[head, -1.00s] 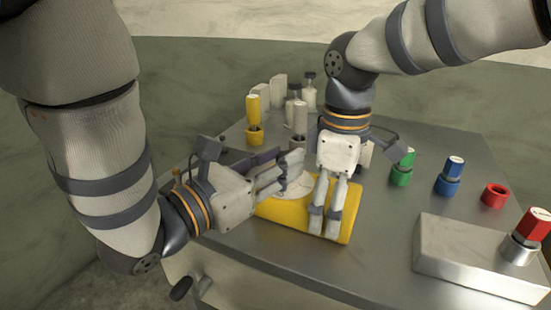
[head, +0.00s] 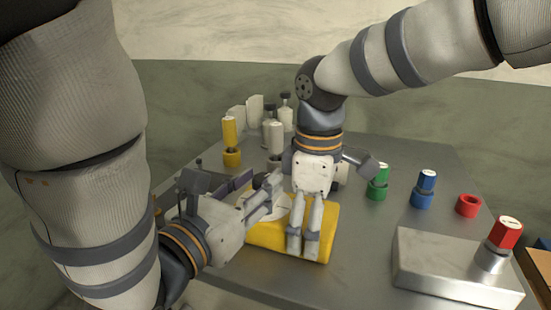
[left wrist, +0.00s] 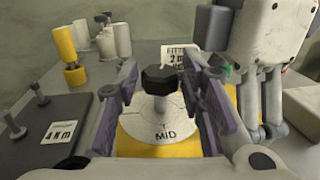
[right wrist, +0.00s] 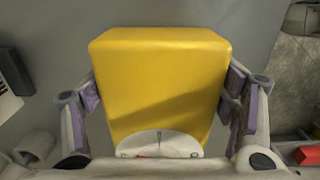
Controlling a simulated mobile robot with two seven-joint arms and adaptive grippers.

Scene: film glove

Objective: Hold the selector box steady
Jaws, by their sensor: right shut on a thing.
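The selector box is a yellow block (head: 322,225) on the grey table. A white dial plate marked MID (left wrist: 160,125) lies on it, with a dark knob (left wrist: 160,78) standing up from the dial. My right gripper (head: 304,243) points down and is shut on the yellow box. In the right wrist view its fingers press against both sides of the box (right wrist: 160,85). My left gripper (head: 272,196) is open over the dial. In the left wrist view its fingers stand on either side of the knob, with gaps visible. In the head view the fingers hide the knob.
A yellow peg (head: 229,133), pale bottles (head: 270,120), a green peg (head: 378,180), a blue peg (head: 425,187) and a red ring (head: 468,205) stand around the box. A metal block (head: 450,270) with a red-capped knob (head: 505,233) is at front right. Bare table lies between them.

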